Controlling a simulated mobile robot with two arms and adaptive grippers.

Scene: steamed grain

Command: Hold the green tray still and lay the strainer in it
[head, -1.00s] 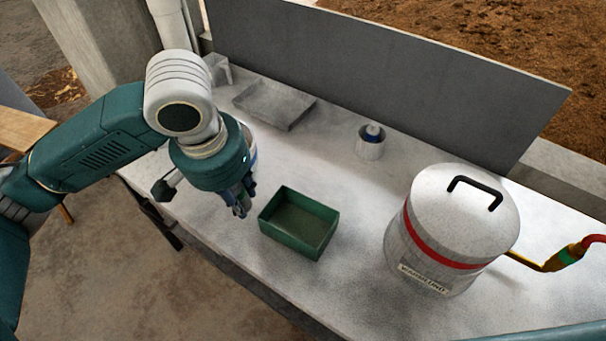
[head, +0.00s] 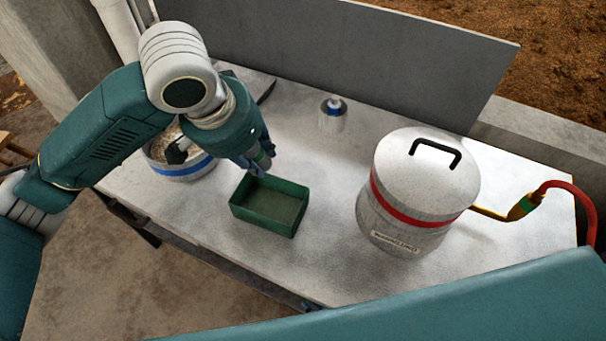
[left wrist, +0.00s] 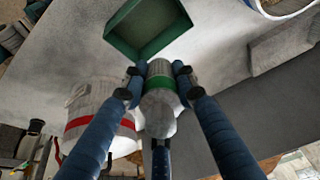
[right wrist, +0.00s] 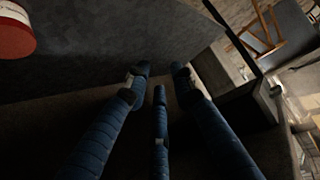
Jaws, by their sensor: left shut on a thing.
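The green tray (head: 270,223) is an open rectangular box near the table's front edge, and looks empty. It also shows at the top of the left wrist view (left wrist: 172,42). My left gripper (head: 262,165) is at the tray's far side. It is shut on a small pale cylinder with a green band (left wrist: 160,100); whether this touches the tray I cannot tell. My right gripper (right wrist: 160,72) is open and empty, low beside a dark grey surface; only its arm shows in the head view. I cannot make out a strainer.
A bowl with a blue band (head: 183,172) is left. Clear table lies between tray and pot.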

